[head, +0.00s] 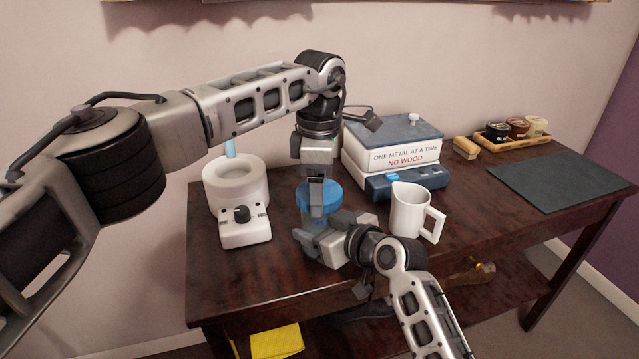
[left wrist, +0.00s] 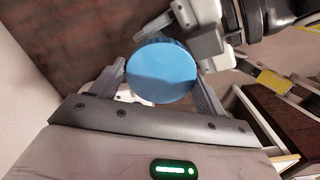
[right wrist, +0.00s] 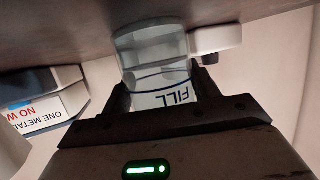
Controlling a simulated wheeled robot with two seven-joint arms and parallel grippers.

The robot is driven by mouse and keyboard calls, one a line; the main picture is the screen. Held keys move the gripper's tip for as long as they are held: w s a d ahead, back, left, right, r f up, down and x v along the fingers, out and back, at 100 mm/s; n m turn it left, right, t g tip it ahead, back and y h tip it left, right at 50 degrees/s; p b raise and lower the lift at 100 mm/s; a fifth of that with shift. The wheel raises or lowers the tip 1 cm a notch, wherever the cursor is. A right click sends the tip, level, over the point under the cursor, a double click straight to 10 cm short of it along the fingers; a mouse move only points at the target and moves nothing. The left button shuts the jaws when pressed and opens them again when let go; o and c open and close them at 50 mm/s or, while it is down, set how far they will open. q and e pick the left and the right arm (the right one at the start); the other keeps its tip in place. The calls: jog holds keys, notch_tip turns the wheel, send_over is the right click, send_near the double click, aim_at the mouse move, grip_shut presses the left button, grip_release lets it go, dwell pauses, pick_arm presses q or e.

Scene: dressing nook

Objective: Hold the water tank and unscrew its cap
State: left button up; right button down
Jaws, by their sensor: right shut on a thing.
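The water tank is a clear cylinder with a FILL label, seen upside down in the right wrist view (right wrist: 165,98). Its round blue cap (head: 331,190) is on top. My right gripper (head: 308,240) is low over the table and shut on the tank's body, with a finger on each side of it. My left gripper (head: 317,208) points straight down at the cap. In the left wrist view its fingers stand apart on either side of the cap (left wrist: 162,72), with small gaps showing. The tank's lower part is mostly hidden by the grippers in the head view.
A white appliance (head: 245,232) with a dark knob stands left of the tank. A white mug (head: 407,212) is close to my right arm. A dark mat (head: 560,180) and jar tray (head: 512,145) lie right.

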pick_arm(q)
jog(key=shift+s+n, duration=0.1)
jog(key=shift+n, duration=1.5)
pick_arm(e)
jog(key=shift+d, duration=0.1)
pick_arm(q)
jog(key=o, duration=1.1)
